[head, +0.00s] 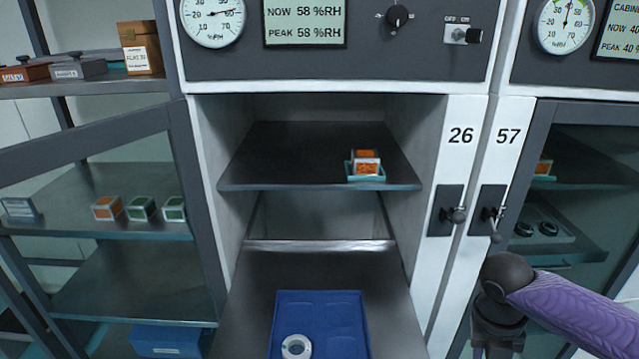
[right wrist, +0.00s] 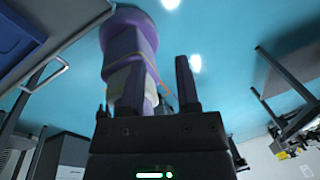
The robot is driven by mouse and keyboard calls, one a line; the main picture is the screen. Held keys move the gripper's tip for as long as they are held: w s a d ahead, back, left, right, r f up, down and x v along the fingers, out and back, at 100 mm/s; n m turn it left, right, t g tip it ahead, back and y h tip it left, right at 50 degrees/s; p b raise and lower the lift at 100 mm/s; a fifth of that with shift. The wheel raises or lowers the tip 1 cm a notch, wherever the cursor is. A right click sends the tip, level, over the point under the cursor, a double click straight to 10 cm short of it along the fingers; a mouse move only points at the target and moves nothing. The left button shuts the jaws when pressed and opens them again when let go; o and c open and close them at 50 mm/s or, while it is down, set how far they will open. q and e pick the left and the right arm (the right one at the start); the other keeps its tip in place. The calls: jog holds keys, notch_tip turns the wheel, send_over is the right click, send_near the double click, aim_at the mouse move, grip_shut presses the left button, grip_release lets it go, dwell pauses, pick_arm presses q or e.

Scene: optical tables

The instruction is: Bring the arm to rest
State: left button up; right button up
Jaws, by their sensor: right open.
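My right arm (head: 580,305) comes in from the right in the head view, purple with a dark joint. Its dark lower end (head: 497,325) hangs in front of the closed cabinet at the right, apart from the door handles. In the right wrist view my right gripper (right wrist: 160,75) has its two dark fingers spread, with nothing clearly held between them. A purple and pale body stands behind the fingers in that view. My left gripper is in neither view.
A blue tray (head: 318,310) below holds a white ring (head: 296,347). Handles (head: 453,214) and (head: 493,212) project at right.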

jog(key=s+d+f+m+t+h, duration=0.1)
jog(key=s+d+f+m+h, duration=0.1)
jog(key=d+f+m, duration=0.55)
jog(key=s+d+f+m+t+h, duration=0.1)
jog(key=s+d+f+m+t, duration=0.3)
jog(key=d+m, duration=0.6)
jog(key=s+d+f+m+g+h, duration=0.15)
jog(key=s+d+m, duration=0.25)
jog(key=s+d, duration=0.65)
jog(key=s+d+f+m+g+h, duration=0.15)
jog(key=s+d+m, duration=0.45)
jog(key=s, duration=0.7)
jog(key=s+a+f+y, duration=0.2)
jog(key=a+f, duration=0.6)
jog(key=a, duration=0.3)
jog(key=s+a+f+y, duration=0.2)
jog(key=s+a+f, duration=0.1)
jog(key=a+f, duration=0.65)
jog(key=s+a+f+m+y, duration=0.1)
jog(key=a+f+m+y, duration=0.1)
jog(key=a, duration=2)
jog(key=shift+f+g+y, duration=0.35)
jog(key=shift+g+y, duration=0.05)
jog(key=shift+y, duration=0.5)
jog(key=shift+d, duration=0.1)
